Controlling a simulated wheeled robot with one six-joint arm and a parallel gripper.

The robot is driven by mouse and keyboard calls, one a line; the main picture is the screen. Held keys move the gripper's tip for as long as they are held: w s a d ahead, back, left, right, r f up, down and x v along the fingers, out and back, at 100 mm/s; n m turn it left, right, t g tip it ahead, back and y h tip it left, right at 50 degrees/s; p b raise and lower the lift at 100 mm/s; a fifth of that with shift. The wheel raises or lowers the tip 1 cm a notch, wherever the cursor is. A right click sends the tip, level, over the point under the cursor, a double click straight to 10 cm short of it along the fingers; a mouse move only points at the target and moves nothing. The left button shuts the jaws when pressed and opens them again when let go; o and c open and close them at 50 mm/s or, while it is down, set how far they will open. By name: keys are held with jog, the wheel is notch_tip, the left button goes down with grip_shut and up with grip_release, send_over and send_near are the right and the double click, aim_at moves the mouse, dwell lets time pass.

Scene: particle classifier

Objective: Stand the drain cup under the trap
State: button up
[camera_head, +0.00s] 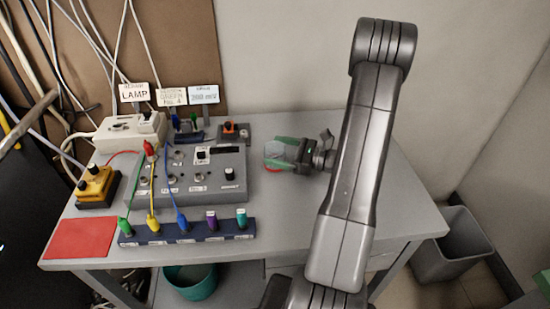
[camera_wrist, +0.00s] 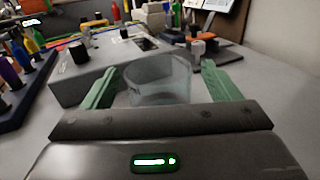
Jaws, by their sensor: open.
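A clear, slightly bluish cup (camera_head: 274,152) stands upright on the right part of the grey bench, and it also shows in the wrist view (camera_wrist: 158,84). It looks empty. My gripper (camera_head: 278,154) is open, with one green finger on each side of the cup; the fingers also show in the wrist view (camera_wrist: 157,70). I cannot tell whether either finger touches it. A little red shows at the cup's lower edge in the head view. I cannot tell which part is the trap.
A grey control box (camera_head: 215,180) with knobs and cables stands left of the cup. A small block with an orange part (camera_head: 236,131) is behind it. A rack of coloured plugs (camera_head: 185,233) lies in front. The bench right of my gripper is largely hidden by my arm.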

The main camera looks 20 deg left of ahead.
aim_at(265, 148)
jog(key=a, duration=0.3)
jog(key=shift+s+a, duration=0.2)
jog(key=c, duration=1.2)
jog(key=shift+o, duration=0.2)
